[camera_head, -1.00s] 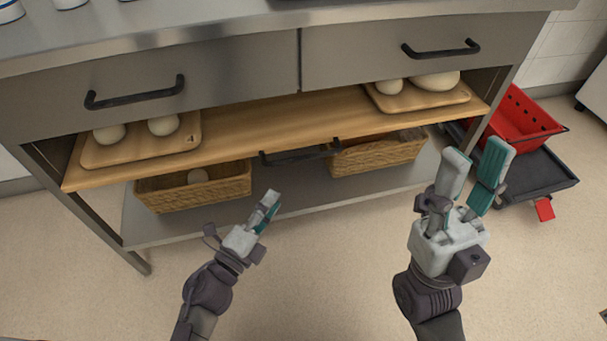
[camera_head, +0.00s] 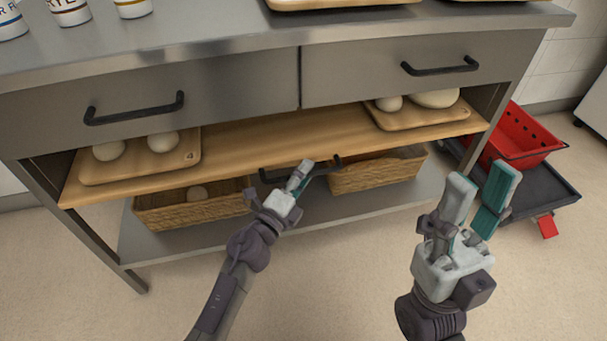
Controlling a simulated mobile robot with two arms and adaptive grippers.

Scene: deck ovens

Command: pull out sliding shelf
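The sliding shelf (camera_head: 270,140) is a wooden board under two grey drawers. A dark bar handle (camera_head: 271,177) hangs under the middle of its front edge. My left gripper (camera_head: 303,176) is at the handle, its fingertips overlapping the bar in the picture. Its fingers are seen nearly edge-on, so I cannot tell if they are around the bar or only in front of it. My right gripper (camera_head: 482,203) is open and empty, fingers pointing up, in front of the table's right end and apart from the shelf.
Wooden boards with pale dough balls sit on the shelf at left (camera_head: 125,172) and right (camera_head: 408,110). Wicker baskets stand below at left (camera_head: 180,214) and right (camera_head: 375,178). A red crate (camera_head: 520,140) on a dark dolly (camera_head: 545,187) stands at right. The front floor is clear.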

